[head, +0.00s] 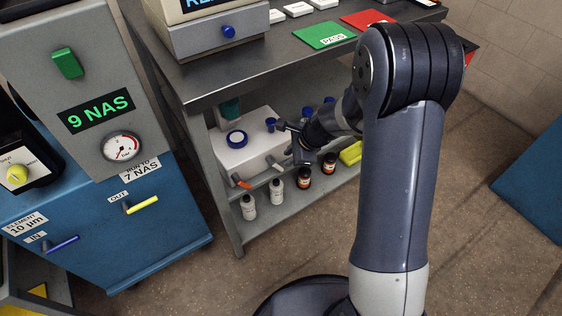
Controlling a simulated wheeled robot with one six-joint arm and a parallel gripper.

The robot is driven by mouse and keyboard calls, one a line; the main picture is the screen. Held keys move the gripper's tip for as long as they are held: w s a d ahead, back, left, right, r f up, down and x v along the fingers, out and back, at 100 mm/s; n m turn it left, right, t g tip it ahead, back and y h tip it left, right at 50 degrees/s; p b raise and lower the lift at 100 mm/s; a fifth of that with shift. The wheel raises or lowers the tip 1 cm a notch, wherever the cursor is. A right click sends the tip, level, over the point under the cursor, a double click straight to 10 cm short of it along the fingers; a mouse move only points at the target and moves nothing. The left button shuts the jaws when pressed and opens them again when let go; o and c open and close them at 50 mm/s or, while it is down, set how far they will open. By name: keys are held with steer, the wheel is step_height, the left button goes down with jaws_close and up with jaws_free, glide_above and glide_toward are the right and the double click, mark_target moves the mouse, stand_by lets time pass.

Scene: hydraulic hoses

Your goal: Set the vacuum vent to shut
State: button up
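No part in view carries a readable vacuum vent label, so I cannot tell for sure which one is the vent. A white box (252,153) with a blue ring (236,138) on top stands on the lower shelf under the steel bench. A small orange handle (241,182) sticks out at its front left. My gripper (282,138) is over the right part of this box and hides some of it. The gripper is small and dark here, and I cannot tell whether its fingers are open or touch anything.
The steel bench (296,62) overhangs the shelf. Small bottles (277,191) stand along the shelf front. A blue cart (166,238) at left has a yellow handle (142,205), a blue handle (63,244) and a gauge (121,147). The floor in front is clear.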

mark_target(280, 168)
steer(key=b+x, duration=0.2)
steer(key=x, duration=0.6)
steer(key=shift+r, duration=0.1)
steer(key=shift+s, duration=0.1)
jaws_close()
